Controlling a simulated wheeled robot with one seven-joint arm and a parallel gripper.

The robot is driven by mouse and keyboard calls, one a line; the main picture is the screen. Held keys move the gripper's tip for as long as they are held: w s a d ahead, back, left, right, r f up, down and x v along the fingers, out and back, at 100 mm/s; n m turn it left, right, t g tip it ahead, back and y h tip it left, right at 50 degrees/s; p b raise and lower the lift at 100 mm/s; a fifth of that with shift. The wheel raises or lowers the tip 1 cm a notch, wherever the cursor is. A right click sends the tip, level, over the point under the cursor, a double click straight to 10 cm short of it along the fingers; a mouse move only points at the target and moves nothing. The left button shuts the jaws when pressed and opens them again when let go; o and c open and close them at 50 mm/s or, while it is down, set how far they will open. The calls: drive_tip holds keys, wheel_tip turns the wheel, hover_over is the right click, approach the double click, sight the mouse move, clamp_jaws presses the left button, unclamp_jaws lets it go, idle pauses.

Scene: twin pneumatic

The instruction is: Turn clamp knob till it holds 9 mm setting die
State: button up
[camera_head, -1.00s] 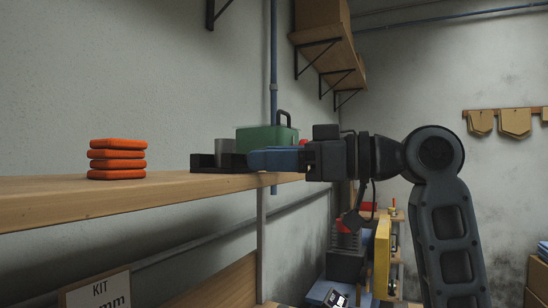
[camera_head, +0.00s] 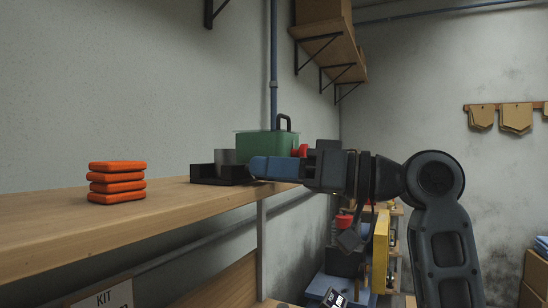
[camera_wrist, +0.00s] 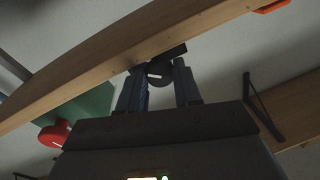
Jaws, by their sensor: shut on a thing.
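A black clamp fixture (camera_head: 203,174) sits near the far end of the wooden shelf, with a grey cylinder (camera_head: 224,157), seemingly the setting die, standing in it. My gripper (camera_head: 256,168) reaches in from the right with its blue fingers at the fixture's right end. In the wrist view, the fingers (camera_wrist: 160,84) flank a dark round knob (camera_wrist: 159,70) with a pale mark on its face; they are shut on it. The fingers and fixture walls hide the clamp's contact with the cylinder, so I cannot tell how tightly it sits.
The wooden shelf (camera_head: 120,219) carries a stack of orange pieces (camera_head: 117,181) at left. A green box (camera_head: 266,144) with a dark handle stands behind the gripper, a red round part (camera_head: 300,151) beside it. A bracketed upper shelf (camera_head: 328,50) hangs at the back.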

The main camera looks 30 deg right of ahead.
drive_tip(key=o, duration=1)
drive_tip(key=shift+o, duration=0.2)
drive_tip(key=b+v, duration=0.1)
drive_tip(key=v, duration=0.6)
drive_tip(key=shift+s+d, duration=0.3)
